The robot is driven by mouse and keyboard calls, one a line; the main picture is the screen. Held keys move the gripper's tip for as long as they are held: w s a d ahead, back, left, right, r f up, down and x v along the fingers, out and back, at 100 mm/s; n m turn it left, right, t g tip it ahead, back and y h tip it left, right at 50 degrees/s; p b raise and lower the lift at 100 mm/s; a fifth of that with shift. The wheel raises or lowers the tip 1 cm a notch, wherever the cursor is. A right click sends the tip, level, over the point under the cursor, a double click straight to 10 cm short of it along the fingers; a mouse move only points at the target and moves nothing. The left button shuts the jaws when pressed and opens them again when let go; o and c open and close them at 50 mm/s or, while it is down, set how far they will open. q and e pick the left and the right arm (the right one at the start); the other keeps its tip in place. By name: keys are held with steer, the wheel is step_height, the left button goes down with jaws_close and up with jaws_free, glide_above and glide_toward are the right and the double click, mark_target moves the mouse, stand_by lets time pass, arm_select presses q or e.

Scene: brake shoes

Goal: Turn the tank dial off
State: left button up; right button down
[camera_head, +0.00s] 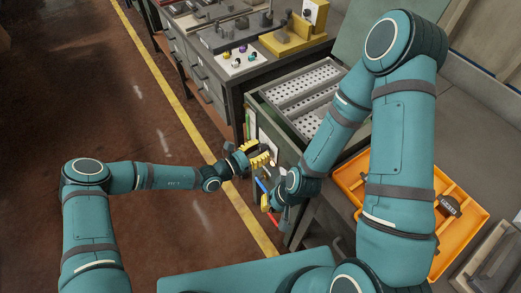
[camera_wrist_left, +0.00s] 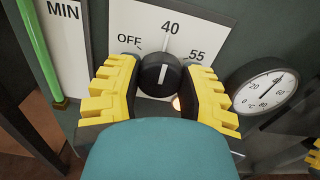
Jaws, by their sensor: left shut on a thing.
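The tank dial (camera_wrist_left: 160,75) is a round black knob with a white pointer line, on a white plate marked OFF, 40 and 55. The line stands nearly upright, towards the 40; OFF is at the upper left. My left gripper (camera_wrist_left: 156,92) has its yellow ridged fingers on both sides of the knob, shut on it. In the head view the left gripper (camera_head: 258,156) is at the front of the grey tank (camera_head: 283,122), and the dial is hard to make out there. My right gripper (camera_head: 267,203) is lower, near the tank front; its finger opening is unclear.
A round temperature gauge (camera_wrist_left: 263,88) sits right of the dial, and a green level tube (camera_wrist_left: 36,45) left. A small light glows below the knob. An orange tray (camera_head: 478,213) with a dark part lies right. A workbench (camera_head: 232,87) with tools stands behind; the floor at left is clear.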

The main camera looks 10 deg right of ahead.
arm_select(q)
steer(key=n+p, duration=0.1)
steer(key=n, duration=1)
steer(key=shift+n, duration=0.3)
stand_by(0.4)
steer(key=o, duration=1.2)
steer(key=v, duration=1.2)
